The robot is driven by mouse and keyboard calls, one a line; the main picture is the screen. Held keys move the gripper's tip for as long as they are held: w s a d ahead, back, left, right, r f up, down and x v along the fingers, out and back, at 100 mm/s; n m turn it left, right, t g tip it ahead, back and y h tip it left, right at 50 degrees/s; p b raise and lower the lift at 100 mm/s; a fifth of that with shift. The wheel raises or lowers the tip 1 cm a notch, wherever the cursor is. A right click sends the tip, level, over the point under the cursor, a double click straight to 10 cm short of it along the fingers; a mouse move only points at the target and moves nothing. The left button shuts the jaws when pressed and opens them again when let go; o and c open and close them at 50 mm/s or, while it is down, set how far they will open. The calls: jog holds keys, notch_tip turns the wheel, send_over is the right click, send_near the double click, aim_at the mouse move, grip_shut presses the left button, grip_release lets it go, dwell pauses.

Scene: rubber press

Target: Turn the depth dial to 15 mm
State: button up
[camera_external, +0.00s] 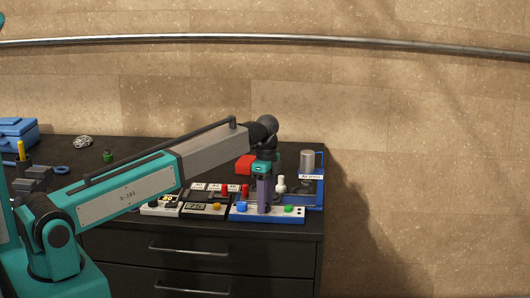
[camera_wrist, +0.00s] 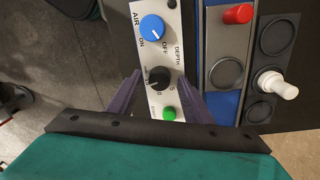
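The depth dial (camera_wrist: 159,78) is a small black knob on a white panel strip (camera_wrist: 152,62), below the word DEPTH in the wrist view. Small figures stand around it, partly hidden; I cannot tell its exact setting. My gripper (camera_wrist: 159,80) has its two dark purple fingers apart, one on each side of the dial. I cannot tell whether either finger touches it. In the external view my gripper (camera_external: 264,207) points down over the blue-based panel (camera_external: 268,219), between the blue knob and the green button, and hides the dial.
The blue AIR knob (camera_wrist: 153,27) and the green button (camera_wrist: 169,113) flank the dial closely. Beside the strip are a red button (camera_wrist: 237,14) and a white-topped handle (camera_wrist: 277,85). The blue-framed press (camera_external: 319,180) stands at right. Small dark and white boxes (camera_external: 205,208) sit at left.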

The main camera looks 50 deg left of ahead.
jog(key=shift+r, duration=0.1)
notch_tip(320, 180, up, 14)
jog(key=b, duration=0.3)
jog(key=shift+w+a+f, duration=0.2)
jog(key=shift+w, duration=0.15)
dwell(0.4)
jog(key=s+d+f+n+g+b, duration=0.1)
jog(key=s+d+f+n, duration=0.2)
jog(key=s+f, duration=0.75)
jog(key=s+d+f+n+b, duration=0.1)
jog(key=s+d+f+n, duration=0.4)
jog(key=f, duration=1.1)
jog(key=s+d+f+g+b, duration=0.1)
jog(key=s+d+f, duration=0.1)
jog(key=s+f, duration=0.95)
jog(key=s+a+f+n+g, duration=0.1)
jog(key=s+a+f+n, duration=0.1)
jog(key=s+f, duration=0.8)
jog(key=s+a+f+n+g+p, duration=0.1)
jog(key=s+a+f, duration=0.3)
jog(key=s+f, duration=0.7)
jog(key=shift+s+a+f+n+g, duration=0.3)
jog(key=shift+f+n+g, duration=0.15)
jog(key=shift+n+g, duration=0.2)
